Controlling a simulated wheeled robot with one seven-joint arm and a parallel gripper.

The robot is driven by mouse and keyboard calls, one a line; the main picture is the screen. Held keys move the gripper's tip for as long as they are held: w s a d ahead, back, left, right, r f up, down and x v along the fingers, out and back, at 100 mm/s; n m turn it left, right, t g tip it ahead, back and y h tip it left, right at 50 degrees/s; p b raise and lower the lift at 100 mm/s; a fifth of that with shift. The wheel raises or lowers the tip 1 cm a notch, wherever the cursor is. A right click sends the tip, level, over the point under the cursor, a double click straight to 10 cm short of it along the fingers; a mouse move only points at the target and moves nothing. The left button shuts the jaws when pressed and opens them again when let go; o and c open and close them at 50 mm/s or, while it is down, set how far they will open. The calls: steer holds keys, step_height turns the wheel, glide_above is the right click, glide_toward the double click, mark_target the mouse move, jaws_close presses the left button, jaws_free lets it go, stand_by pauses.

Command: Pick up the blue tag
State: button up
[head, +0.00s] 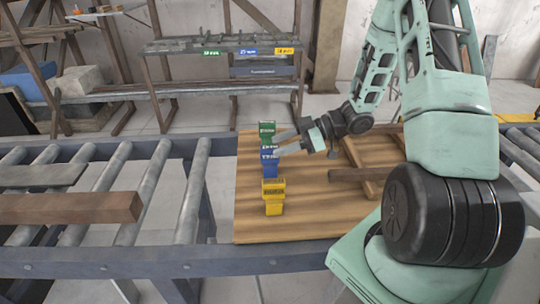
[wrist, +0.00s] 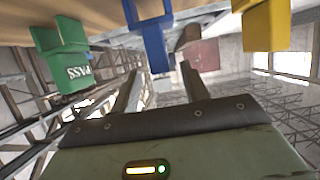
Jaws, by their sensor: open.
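The blue tag (head: 270,168) stands on the wooden board between a green tag (head: 267,130) and a yellow tag (head: 273,192). My gripper (head: 276,145) reaches in from the right, its fingers apart and their tips close to the blue tag. In the wrist view the blue tag (wrist: 151,32) shows ahead of and between the two fingertips (wrist: 158,70), with its end near them. The green tag (wrist: 62,50) is to the left and the yellow tag (wrist: 264,25) to the right there. I cannot tell whether a finger touches the blue tag.
The wooden board (head: 310,215) lies over a roller conveyor (head: 190,190). Wooden bars (head: 355,174) lie on the board at right. A wooden beam (head: 70,208) rests on the rollers at left. A rack (head: 220,45) with matching coloured labels stands behind.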

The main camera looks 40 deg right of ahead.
mark_target(264, 162)
steer(key=shift+p+x, duration=1.35)
steer(key=shift+x, duration=1.5)
steer(key=shift+s, duration=0.1)
jaws_close()
